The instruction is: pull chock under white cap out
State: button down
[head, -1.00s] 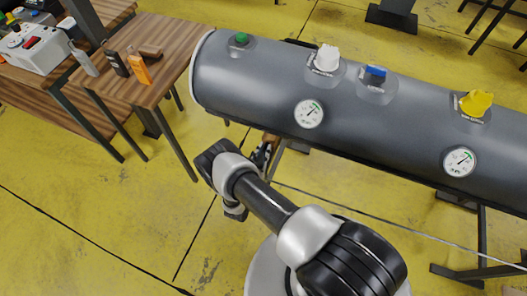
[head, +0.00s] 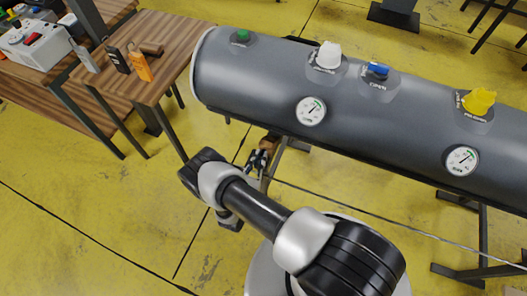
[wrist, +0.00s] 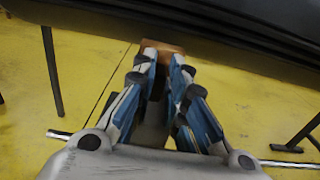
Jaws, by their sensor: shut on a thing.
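A brown wooden chock (head: 270,143) shows at the tube's lower edge, below and left of the white cap. My gripper (head: 259,159) is in front of the tube, shut on the chock. In the wrist view, the chock (wrist: 165,48) sits at the tips of the blue-padded fingers (wrist: 160,75), just before the dark underside of the tube. I cannot tell how much of the chock is still beneath the tube.
Green (head: 240,36), blue (head: 377,69) and yellow (head: 479,101) caps and two gauges are on the tube. A stand leg (head: 275,165) is close right of my gripper. The yellow floor in front is open.

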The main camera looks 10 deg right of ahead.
jog(key=shift+s+a+f, duration=0.1)
jog(key=shift+s+a, duration=0.05)
jog(key=shift+s, duration=0.15)
jog(key=c, duration=1.6)
grip_release()
jog(key=shift+a, duration=0.1)
jog(key=shift+s, duration=0.1)
jog(key=v, duration=1.2)
